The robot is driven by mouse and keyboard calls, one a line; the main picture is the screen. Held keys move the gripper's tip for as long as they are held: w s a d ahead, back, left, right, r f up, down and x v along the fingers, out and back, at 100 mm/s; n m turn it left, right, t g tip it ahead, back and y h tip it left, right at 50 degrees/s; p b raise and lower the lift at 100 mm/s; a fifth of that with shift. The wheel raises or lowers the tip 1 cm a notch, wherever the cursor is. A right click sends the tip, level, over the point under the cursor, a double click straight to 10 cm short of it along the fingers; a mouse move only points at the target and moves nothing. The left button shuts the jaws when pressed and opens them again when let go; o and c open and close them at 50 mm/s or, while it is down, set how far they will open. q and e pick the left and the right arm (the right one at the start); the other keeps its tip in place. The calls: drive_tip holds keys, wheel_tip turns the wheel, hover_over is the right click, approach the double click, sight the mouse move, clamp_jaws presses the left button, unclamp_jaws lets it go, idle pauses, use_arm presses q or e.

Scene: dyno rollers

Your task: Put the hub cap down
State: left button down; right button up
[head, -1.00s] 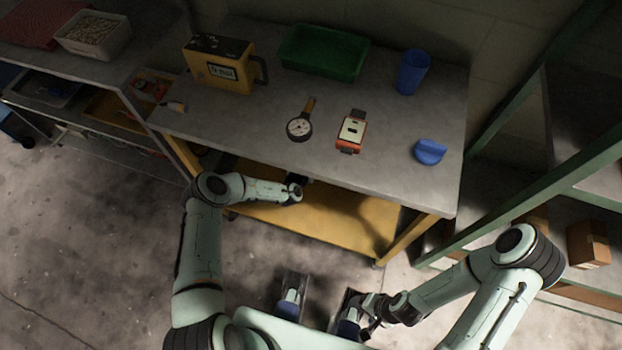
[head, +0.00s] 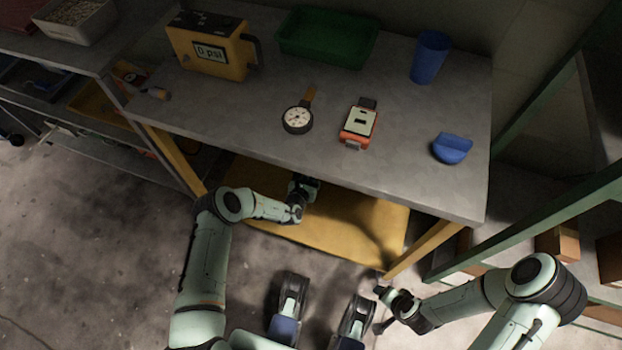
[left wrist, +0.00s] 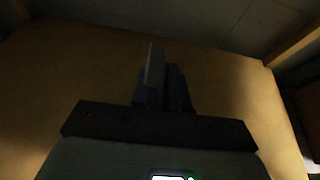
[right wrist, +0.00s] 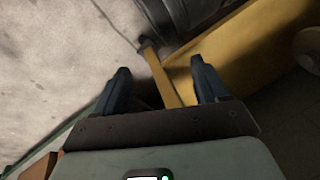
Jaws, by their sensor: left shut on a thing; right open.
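My left gripper (head: 306,187) reaches in under the front edge of the workbench, above its yellow lower shelf (head: 350,215). In the left wrist view its fingers (left wrist: 163,80) are close together over the yellow shelf surface. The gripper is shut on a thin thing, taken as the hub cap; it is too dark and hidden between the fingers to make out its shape. My right gripper (head: 381,309) is open and empty, low in front of the bench. Its spread fingers also show in the right wrist view (right wrist: 160,88).
The grey benchtop (head: 370,180) holds a yellow gauge box (head: 212,48), green tray (head: 325,38), round dial (head: 297,119), red-and-white device (head: 359,126), blue cup (head: 429,58) and blue half-round piece (head: 452,148). A green-framed shelf (head: 560,210) stands right. The benchtop's front strip is clear.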

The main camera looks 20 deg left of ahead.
use_arm(q)
drive_tip(key=shift+f, duration=0.45)
use_arm(e)
drive_tip(key=shift+w+d+f, duration=0.3)
drive_tip(key=shift+w+f, duration=0.05)
drive_tip(key=shift+w, duration=0.15)
use_arm(q)
drive_tip(key=shift+f, duration=0.1)
use_arm(e)
drive_tip(key=shift+s+f, duration=0.1)
use_arm(q)
drive_tip(key=shift+f+b, duration=0.4)
drive_tip(key=shift+f, duration=0.1)
use_arm(e)
drive_tip(key=shift+s+f, duration=0.55)
drive_tip(key=shift+s, duration=0.05)
drive_tip(key=shift+d, duration=0.1)
